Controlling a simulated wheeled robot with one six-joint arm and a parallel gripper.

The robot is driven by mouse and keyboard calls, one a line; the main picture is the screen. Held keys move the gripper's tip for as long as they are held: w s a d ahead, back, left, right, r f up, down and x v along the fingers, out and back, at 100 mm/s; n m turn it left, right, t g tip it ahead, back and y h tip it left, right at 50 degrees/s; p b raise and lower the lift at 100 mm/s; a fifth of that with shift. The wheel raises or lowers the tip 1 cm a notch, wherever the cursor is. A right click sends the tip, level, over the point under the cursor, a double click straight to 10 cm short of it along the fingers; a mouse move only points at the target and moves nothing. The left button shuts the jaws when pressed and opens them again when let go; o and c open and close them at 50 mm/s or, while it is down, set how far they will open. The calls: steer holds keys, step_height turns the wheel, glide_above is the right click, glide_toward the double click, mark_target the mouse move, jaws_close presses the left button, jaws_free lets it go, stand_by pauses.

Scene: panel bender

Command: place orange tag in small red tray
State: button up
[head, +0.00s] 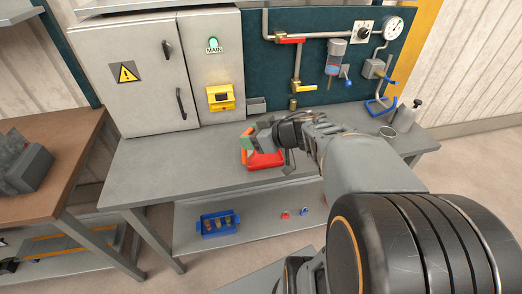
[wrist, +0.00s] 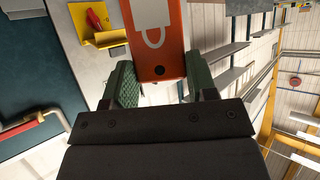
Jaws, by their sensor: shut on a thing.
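The orange tag (wrist: 158,62), with a pale padlock picture and a dark hole, is between the green-padded fingers of my gripper (wrist: 160,82) in the wrist view. My gripper is shut on it. In the head view the tag (head: 244,157) shows as a narrow orange strip at the left side of the small red tray (head: 268,161). The tray sits on the grey bench, and my gripper (head: 254,139) is over its back left part. My gripper and wrist hide part of the tray. I cannot tell whether the tag touches it.
The grey bench (head: 165,170) is clear to the left. A grey cabinet (head: 135,75) and a pipe panel (head: 310,75) stand behind. A blue bin (head: 218,224) is on the lower shelf.

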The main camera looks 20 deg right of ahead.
steer(key=w+d+f+b, duration=0.2)
steer(key=w+d+f, duration=0.7)
steer(key=f, duration=0.3)
steer(key=shift+w+f, duration=0.4)
steer(key=shift+w, duration=0.15)
steer(key=shift+d+f, duration=0.1)
steer(key=shift+f, duration=0.05)
steer(key=o, duration=0.9)
